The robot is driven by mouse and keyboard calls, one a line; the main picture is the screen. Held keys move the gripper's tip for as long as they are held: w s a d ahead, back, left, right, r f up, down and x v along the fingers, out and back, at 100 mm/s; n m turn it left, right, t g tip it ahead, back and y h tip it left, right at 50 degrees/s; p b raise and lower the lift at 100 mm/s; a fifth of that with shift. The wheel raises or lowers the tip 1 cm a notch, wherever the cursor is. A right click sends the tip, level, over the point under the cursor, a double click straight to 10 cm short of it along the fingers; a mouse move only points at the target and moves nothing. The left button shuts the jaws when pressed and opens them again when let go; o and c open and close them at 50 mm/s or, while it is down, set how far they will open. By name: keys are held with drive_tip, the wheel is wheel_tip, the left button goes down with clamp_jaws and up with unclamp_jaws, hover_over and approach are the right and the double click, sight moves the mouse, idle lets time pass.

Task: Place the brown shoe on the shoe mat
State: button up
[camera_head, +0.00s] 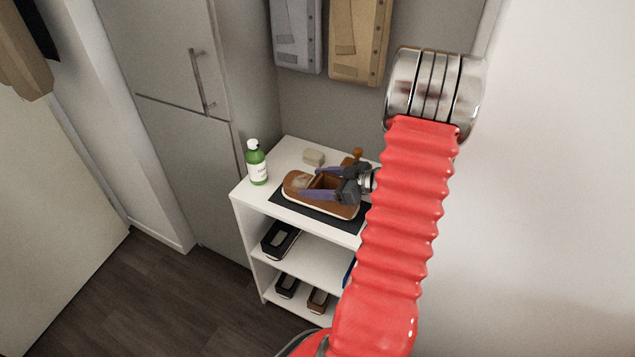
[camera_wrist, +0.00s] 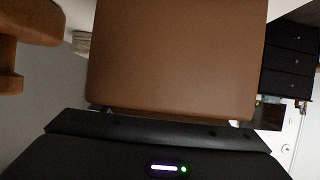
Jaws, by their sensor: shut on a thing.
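The brown shoe (camera_head: 335,206), with a pale sole edge, is at the dark shoe mat (camera_head: 349,223) on top of the white shelf unit. It appears level over the mat; I cannot tell if its sole touches it. My gripper (camera_head: 318,184) is shut on the shoe, with purple fingers at its sides. In the wrist view a large brown surface of the shoe (camera_wrist: 175,55) fills the middle, and the fingers do not show clearly there. My arm hides the right part of the mat.
A green bottle (camera_head: 257,165) stands at the left of the shelf top. Dark shoes (camera_head: 280,239) and a brown shoe (camera_head: 318,300) sit on lower shelves. A grey cabinet (camera_head: 185,120) stands left.

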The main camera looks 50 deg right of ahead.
drive_tip(key=shift+f, duration=0.1)
drive_tip(key=o, duration=1.9)
wheel_tip(320, 180, up, 10)
drive_tip(key=shift+f, duration=0.1)
idle(0.5)
